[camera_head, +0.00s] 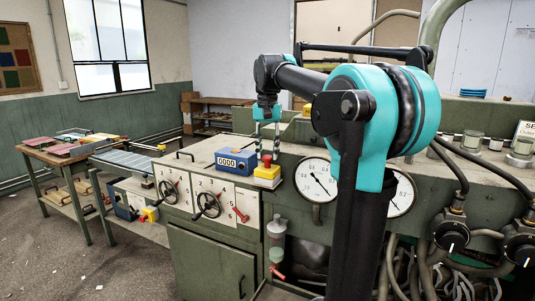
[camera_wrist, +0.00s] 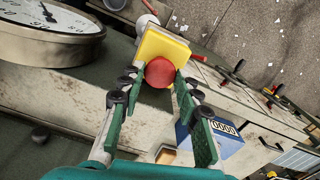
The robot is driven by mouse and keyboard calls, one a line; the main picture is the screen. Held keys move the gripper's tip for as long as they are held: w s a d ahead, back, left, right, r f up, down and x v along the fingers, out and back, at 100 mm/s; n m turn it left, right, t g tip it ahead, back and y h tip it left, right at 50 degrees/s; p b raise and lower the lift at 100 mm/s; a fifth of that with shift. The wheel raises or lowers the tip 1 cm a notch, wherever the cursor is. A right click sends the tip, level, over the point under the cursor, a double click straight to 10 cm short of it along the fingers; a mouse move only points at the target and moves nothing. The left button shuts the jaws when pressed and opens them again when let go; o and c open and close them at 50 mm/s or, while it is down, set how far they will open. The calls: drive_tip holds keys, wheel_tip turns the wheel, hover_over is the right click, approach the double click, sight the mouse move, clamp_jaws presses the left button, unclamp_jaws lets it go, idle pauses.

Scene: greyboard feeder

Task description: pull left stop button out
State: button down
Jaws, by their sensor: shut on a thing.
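A red stop button (camera_head: 267,160) sits on a yellow box (camera_head: 267,180) at the front edge of the machine's top. In the wrist view the round red button (camera_wrist: 160,72) is between my two green fingers, with the yellow box (camera_wrist: 165,45) just beyond it. My gripper (camera_head: 267,155) points down at the button from above and is shut on it. It also shows in the wrist view (camera_wrist: 158,80). Another small yellow box (camera_head: 151,213) with a red part sits lower, further left.
A blue counter box (camera_head: 236,161) reading 0000 stands just left of the yellow box. A round gauge (camera_head: 315,181) is close on the right. Handwheels (camera_head: 208,204) and red levers (camera_head: 240,215) are on the front panels. My arm covers part of the right side.

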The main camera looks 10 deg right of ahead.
sight(268, 156)
drive_tip(key=shift+r, duration=0.1)
drive_tip(key=c, duration=1.1)
unclamp_jaws()
drive_tip(key=shift+o, duration=0.2)
wheel_tip(268, 156, up, 12)
